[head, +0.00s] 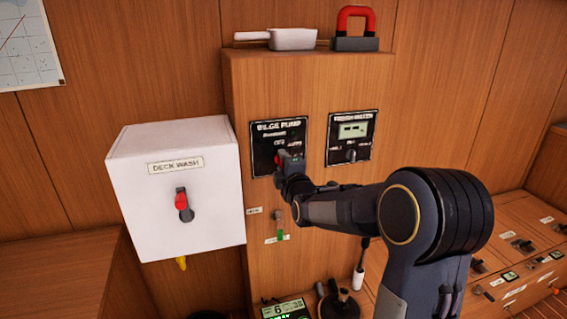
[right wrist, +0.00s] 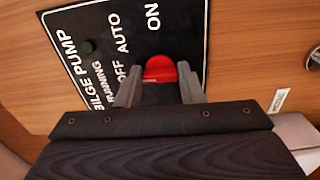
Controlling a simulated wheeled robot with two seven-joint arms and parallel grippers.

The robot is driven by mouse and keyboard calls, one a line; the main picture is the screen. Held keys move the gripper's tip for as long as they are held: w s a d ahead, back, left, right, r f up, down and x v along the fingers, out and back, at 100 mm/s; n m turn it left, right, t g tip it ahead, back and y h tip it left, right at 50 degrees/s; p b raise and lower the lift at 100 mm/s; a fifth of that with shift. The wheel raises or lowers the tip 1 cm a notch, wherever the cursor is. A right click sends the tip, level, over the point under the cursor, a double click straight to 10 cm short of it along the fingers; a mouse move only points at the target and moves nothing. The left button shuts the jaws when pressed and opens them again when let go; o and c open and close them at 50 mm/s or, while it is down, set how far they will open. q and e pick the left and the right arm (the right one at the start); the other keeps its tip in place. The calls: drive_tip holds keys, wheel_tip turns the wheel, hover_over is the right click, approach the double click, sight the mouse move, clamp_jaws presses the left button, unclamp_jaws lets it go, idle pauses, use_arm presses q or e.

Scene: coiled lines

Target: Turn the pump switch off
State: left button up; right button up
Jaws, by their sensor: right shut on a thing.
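The black bilge pump panel (head: 264,138) is on the front of a wooden cabinet, and in the right wrist view the panel (right wrist: 108,22) reads OFF, AUTO and ON. Its red switch knob (right wrist: 159,67) sits between the two fingers of my right gripper (right wrist: 159,82), which is shut on it. In the head view my right gripper (head: 290,168) covers most of the knob. I cannot tell which label the knob points to. The small running lamp (right wrist: 88,46) looks dark green. My left gripper is not in view.
A white deck wash box (head: 140,205) with a red-tipped switch (head: 182,202) juts out at left. A fresh water panel (head: 351,130) is at right of the bilge panel. A small green-tipped lever (head: 279,222) is below. A red-and-black object (head: 356,28) stands on top.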

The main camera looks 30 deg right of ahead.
drive_tip(key=shift+n, duration=0.4)
drive_tip(key=o, duration=1)
drive_tip(key=shift+s, duration=0.1)
drive_tip(key=v, duration=0.7)
drive_tip(key=shift+s+a, duration=0.15)
drive_tip(key=shift+s, duration=0.15)
